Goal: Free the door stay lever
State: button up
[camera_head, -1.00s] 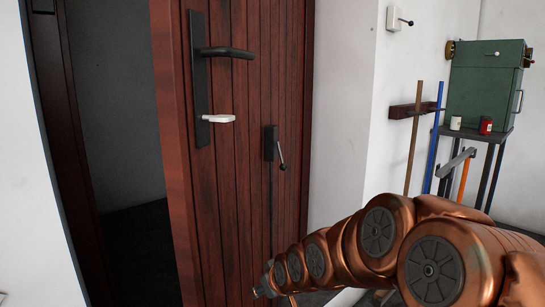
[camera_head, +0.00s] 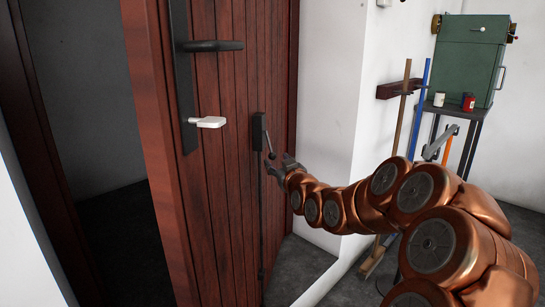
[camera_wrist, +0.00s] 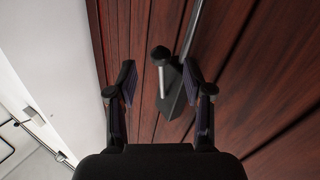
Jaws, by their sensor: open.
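My gripper (camera_head: 276,167) is open, just right of and below the lever in the head view. In the wrist view the lever's round knob (camera_wrist: 161,55) shows ahead, between the lines of my two open fingers (camera_wrist: 158,84) and seemingly apart from them. The black plate also shows in the wrist view (camera_wrist: 174,92), near the right finger. The gap between fingers and lever is hard to judge.
A black door handle (camera_head: 212,46) and a white thumb-turn (camera_head: 208,122) are left of the lever. A dark rod runs down the door below the plate. At right are a green cabinet (camera_head: 468,55) on a stand, tools and a wall rack (camera_head: 398,90).

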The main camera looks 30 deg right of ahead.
aim_at(274, 158)
jog(key=shift+x, duration=2.6)
grip_shut()
